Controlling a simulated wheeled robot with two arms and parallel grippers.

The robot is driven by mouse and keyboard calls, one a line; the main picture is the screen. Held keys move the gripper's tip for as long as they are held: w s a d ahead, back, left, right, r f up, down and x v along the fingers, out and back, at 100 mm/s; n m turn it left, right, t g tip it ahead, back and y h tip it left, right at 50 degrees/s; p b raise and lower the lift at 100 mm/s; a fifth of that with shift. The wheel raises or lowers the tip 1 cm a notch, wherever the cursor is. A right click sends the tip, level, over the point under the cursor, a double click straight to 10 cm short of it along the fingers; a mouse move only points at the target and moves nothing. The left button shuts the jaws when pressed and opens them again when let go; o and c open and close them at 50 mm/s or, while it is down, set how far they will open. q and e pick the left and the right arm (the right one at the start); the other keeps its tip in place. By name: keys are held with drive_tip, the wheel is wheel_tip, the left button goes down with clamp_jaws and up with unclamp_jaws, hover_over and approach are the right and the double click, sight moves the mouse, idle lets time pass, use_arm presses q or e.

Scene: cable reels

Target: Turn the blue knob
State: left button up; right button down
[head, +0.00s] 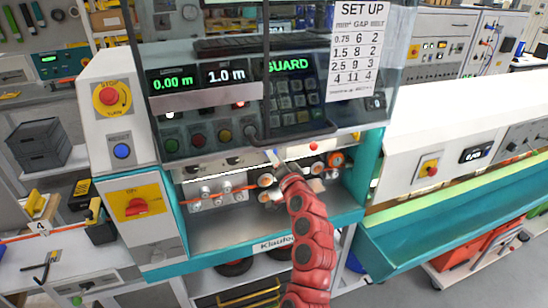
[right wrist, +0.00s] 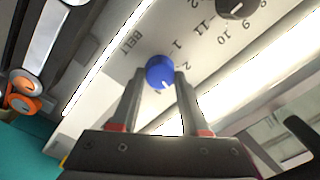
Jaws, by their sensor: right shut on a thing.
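The blue knob (right wrist: 160,69) sits on a pale panel, beside the printed word BELT and the numbers 1 and 2. A small white mark shows on its lower edge. My right gripper (right wrist: 159,78) has one fingertip on each side of the knob and is shut on it. In the head view the knob (head: 271,153) is a small blue spot below the clear guard, and my right gripper (head: 273,160) reaches it from below on the red arm. My left gripper is in neither view.
A dark knob (right wrist: 236,8) with a number scale is close by on the same panel. The clear guard (head: 290,45) hangs just above my gripper. Rollers (head: 210,192) with orange cable stand left of my wrist, and orange reels (head: 334,160) to its right.

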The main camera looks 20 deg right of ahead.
drive_tip(key=shift+f+m+p, duration=0.1)
drive_tip(key=shift+m+p, duration=0.5)
drive_tip(key=shift+m, duration=3.2)
drive_tip(key=shift+c, duration=2)
unclamp_jaws()
drive_tip(key=shift+s+a, duration=0.1)
